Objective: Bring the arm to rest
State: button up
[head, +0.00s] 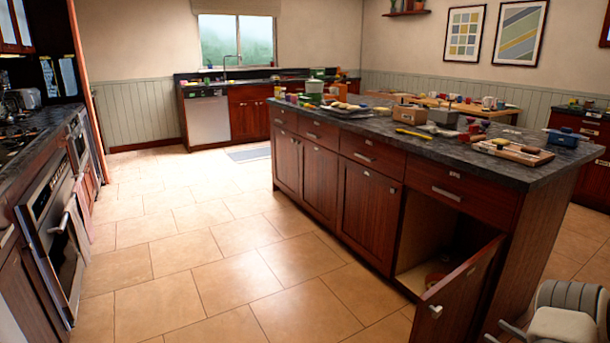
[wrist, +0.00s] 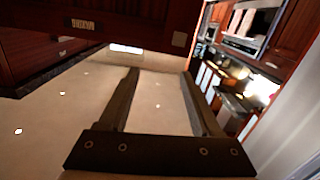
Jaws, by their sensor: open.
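My gripper (wrist: 161,74) shows in the wrist view with its two dark fingers spread apart. Nothing is between them; only pale floor shows in the gap. A dark wooden front (wrist: 110,22) with a small label spans the top of that view, beyond the fingertips. Part of my arm (head: 565,315) shows at the bottom right of the head view, beside the near end of the island. Whether the fingers show in the head view is hard to tell.
The island (head: 345,190) has an open lower cabinet door (head: 458,298) close to my arm. Its dark countertop (head: 385,128) carries many items, including a wooden board (head: 515,152). The oven (head: 50,235) stands at the left. The tiled floor (head: 190,250) between is clear.

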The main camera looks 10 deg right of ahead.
jog(key=w+d+r+h, duration=0.1)
jog(key=w+r+h, duration=0.3)
jog(key=w+r, duration=0.55)
jog(key=w+a+r+m+g+h, duration=0.15)
jog(key=w+a+r+h, duration=0.25)
jog(key=r, duration=0.5)
jog(key=w+a+r+m+g+h, duration=0.1)
jog(key=w+a+r+m+h, duration=0.25)
jog(key=r, duration=0.45)
jog(key=s+a+r+g, duration=0.1)
jog(key=s+a+r, duration=0.15)
jog(key=a, duration=0.35)
jog(key=s+a+r+m+g+y, duration=0.1)
jog(key=s+a+g, duration=0.15)
jog(key=a, duration=0.45)
jog(key=s+a+r, duration=0.1)
jog(key=s+a, duration=0.3)
jog(key=a, duration=0.2)
jog(key=s+a+f+n+g+y+p, duration=0.1)
jog(key=s+a+f+g+y, duration=0.1)
jog(key=s+a, duration=0.8)
jog(key=s+a+f+g+y, duration=0.1)
jog(key=s+a+g+y, duration=0.2)
jog(key=s+a, duration=0.65)
notch_tip(320, 180, up, 20)
jog(key=s+d+p, duration=0.1)
jog(key=d+p, duration=0.1)
jog(key=p, duration=1.8)
jog(key=shift+s, duration=0.15)
jog(key=shift+f, duration=0.15)
